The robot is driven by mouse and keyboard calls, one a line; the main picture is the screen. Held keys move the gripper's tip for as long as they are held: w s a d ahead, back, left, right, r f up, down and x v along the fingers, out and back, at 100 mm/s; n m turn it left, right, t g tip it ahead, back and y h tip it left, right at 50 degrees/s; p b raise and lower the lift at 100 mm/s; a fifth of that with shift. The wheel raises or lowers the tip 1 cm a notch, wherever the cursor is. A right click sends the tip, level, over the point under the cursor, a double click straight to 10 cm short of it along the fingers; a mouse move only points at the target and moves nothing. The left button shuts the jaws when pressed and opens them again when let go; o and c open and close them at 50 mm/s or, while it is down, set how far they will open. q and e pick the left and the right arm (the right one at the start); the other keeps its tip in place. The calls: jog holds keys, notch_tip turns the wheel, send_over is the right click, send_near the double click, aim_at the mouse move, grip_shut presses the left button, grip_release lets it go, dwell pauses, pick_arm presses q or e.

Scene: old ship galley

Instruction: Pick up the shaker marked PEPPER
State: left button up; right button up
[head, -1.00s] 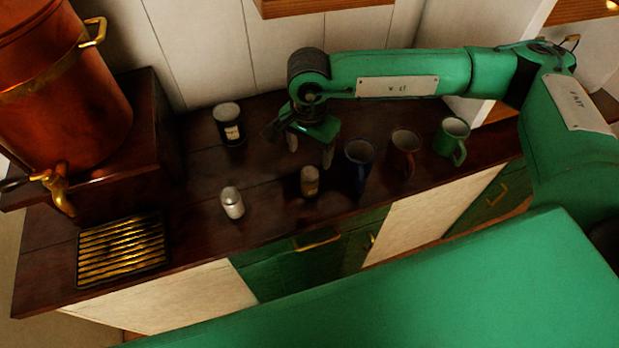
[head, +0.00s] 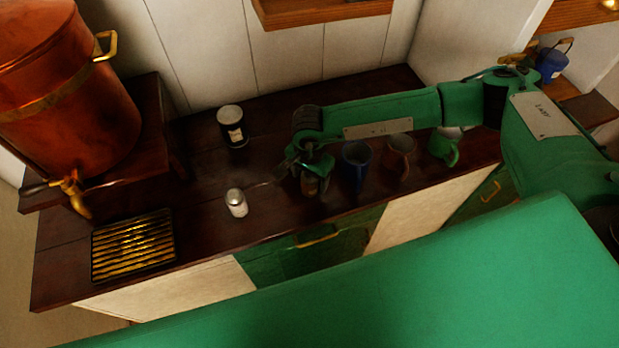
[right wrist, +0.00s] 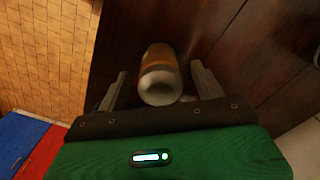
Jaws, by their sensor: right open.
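A brownish shaker with a pale top (head: 309,186) stands on the dark counter, partly hidden by my right gripper (head: 313,179). In the right wrist view this shaker (right wrist: 161,77) is between the two open fingers of my right gripper (right wrist: 159,70), and they do not appear closed on it. A second, whitish shaker with a metal cap (head: 236,204) stands upright to the left of the gripper. No lettering can be read on either shaker. My left gripper is not in view.
Blue (head: 356,160), brown (head: 399,150) and green (head: 444,147) mugs stand close to the right of the gripper. A dark labelled jar (head: 231,126) is behind. A copper urn (head: 70,95) and brass drip grate (head: 133,245) are left. The counter between jar and urn is clear.

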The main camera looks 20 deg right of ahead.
jog(key=shift+c, duration=0.2)
jog(key=c, duration=1.1)
jog(key=shift+r, duration=0.15)
